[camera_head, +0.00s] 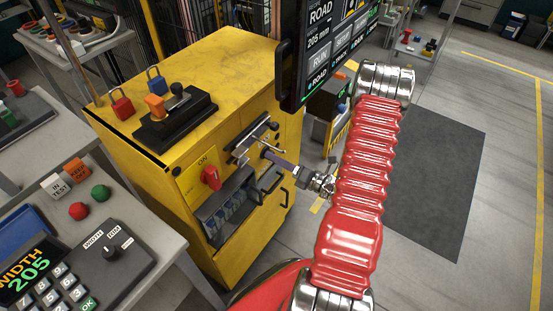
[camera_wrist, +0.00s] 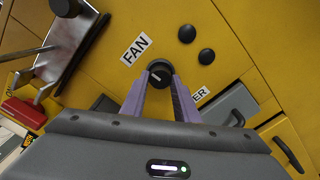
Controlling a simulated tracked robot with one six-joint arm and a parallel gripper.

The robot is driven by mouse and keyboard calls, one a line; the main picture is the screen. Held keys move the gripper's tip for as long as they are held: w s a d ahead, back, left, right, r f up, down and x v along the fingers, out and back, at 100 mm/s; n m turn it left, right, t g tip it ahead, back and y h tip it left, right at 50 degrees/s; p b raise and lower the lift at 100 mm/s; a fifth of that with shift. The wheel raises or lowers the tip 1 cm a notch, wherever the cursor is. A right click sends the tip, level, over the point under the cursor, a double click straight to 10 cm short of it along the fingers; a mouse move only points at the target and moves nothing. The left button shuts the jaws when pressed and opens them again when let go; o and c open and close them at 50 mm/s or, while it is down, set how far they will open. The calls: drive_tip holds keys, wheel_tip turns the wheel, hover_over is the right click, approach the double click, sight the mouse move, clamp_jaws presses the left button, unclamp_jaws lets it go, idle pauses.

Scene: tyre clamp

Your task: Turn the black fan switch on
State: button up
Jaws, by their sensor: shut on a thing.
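The black fan switch (camera_wrist: 160,72) is a round knob on the front of the yellow cabinet (camera_head: 215,70), just below a white FAN label (camera_wrist: 136,48) in the wrist view. A small pale mark shows on its face, but I cannot read which setting it points to. My gripper (camera_wrist: 160,82) has its two purple fingers closed on the knob, one on each side. In the head view my gripper (camera_head: 266,154) reaches the cabinet front from the right, and the switch itself is hidden there.
A red rotary switch (camera_head: 211,177) under an ON label sits left of my gripper. Two dark round buttons (camera_wrist: 196,46) are right of the FAN label. A metal clamp-like fitting (camera_head: 250,140) and black handles (camera_head: 284,198) stick out nearby. A screen (camera_head: 325,50) hangs above.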

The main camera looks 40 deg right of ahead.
drive_tip(key=shift+d+m, duration=0.2)
drive_tip(key=shift+m, duration=0.4)
drive_tip(key=o, duration=1.1)
drive_tip(key=shift+a, duration=0.1)
drive_tip(key=shift+c, duration=0.2)
drive_tip(key=shift+s, duration=0.1)
drive_tip(key=v, duration=1.3)
drive_tip(key=shift+s+d, duration=0.2)
drive_tip(key=shift+s, duration=0.05)
